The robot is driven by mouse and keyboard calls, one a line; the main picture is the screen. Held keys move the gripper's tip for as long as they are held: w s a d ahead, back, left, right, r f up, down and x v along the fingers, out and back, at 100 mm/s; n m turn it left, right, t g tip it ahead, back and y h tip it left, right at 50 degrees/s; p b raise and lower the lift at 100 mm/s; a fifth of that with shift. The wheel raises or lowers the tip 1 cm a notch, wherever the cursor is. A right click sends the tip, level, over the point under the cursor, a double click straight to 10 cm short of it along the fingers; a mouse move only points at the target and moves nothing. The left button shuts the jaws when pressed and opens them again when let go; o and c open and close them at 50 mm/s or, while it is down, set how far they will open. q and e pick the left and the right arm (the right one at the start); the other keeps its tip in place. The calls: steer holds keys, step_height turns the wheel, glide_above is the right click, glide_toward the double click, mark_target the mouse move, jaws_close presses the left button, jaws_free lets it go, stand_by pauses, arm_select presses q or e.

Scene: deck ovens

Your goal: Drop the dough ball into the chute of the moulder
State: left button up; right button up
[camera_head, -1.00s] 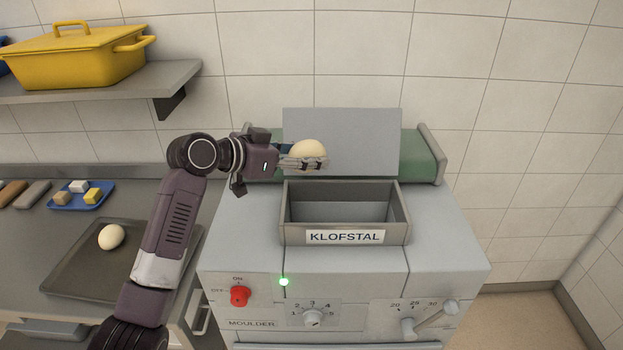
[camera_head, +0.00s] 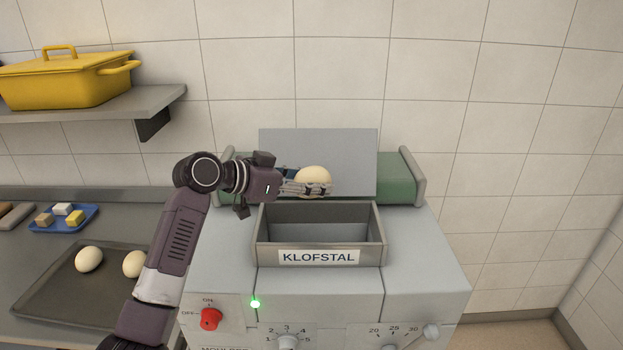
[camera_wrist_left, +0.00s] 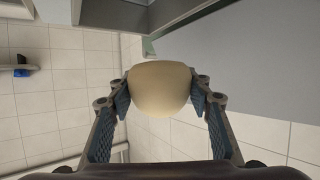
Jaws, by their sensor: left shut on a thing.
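A pale dough ball (camera_head: 313,180) is held between the fingers of my left gripper (camera_head: 306,188), which is shut on it. In the left wrist view the ball (camera_wrist_left: 160,88) sits between both fingertips. The moulder (camera_head: 425,265) is a grey machine with an open rectangular chute (camera_head: 262,250) on top, labelled KLOFSTAL. The ball is above the chute's rear edge in the picture, in front of the upright grey plate (camera_head: 350,150). The chute looks empty. My right gripper is not in view.
Two more dough balls (camera_head: 89,259) lie on a dark tray (camera_head: 60,300) at left. A blue tray (camera_head: 45,228) with small blocks sits behind it. A yellow pot (camera_head: 65,80) stands on a wall shelf (camera_head: 110,108). A green belt (camera_head: 400,185) lies behind the plate. A red switch (camera_head: 210,319) is on the front.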

arm_select(q)
steer(key=shift+a+f, duration=0.15)
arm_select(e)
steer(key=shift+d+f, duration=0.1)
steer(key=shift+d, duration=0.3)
arm_select(q)
steer(key=o, duration=1.3)
steer(key=v, duration=1.2)
steer(key=shift+s+f, duration=0.1)
steer(key=shift+f, duration=0.05)
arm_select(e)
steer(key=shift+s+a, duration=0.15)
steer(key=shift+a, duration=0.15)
